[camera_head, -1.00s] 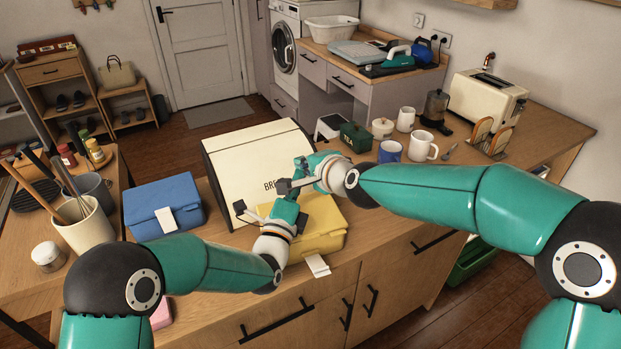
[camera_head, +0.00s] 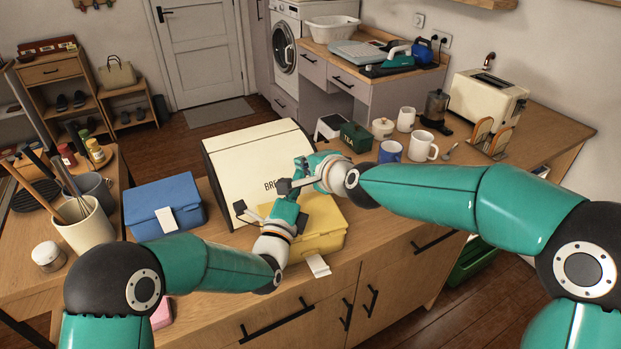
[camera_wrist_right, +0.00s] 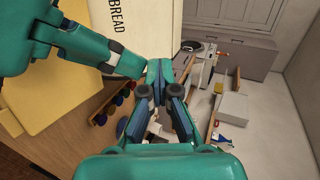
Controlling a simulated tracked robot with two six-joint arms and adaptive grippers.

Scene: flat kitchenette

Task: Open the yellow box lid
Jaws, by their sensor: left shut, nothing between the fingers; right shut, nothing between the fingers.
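The yellow box (camera_head: 326,222) sits near the counter's front edge, with a white tab (camera_head: 318,265) on its front. Its lid looks down, though my arms hide part of it. My left gripper (camera_head: 284,209) is shut and empty, over the left part of the box; I cannot tell whether it touches the lid. My right gripper (camera_head: 290,186) is shut and empty, above the back of the box and in front of the bread bin. In the right wrist view its fingers (camera_wrist_right: 172,88) point away from the yellow box (camera_wrist_right: 38,112), beside my left arm.
The cream bread bin (camera_head: 240,165) stands right behind the yellow box. A blue box (camera_head: 163,205) with a white tab is to the left. A small green box (camera_head: 356,137), mugs (camera_head: 422,146) and a toaster (camera_head: 487,101) stand to the right. Some counter is bare between the boxes.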

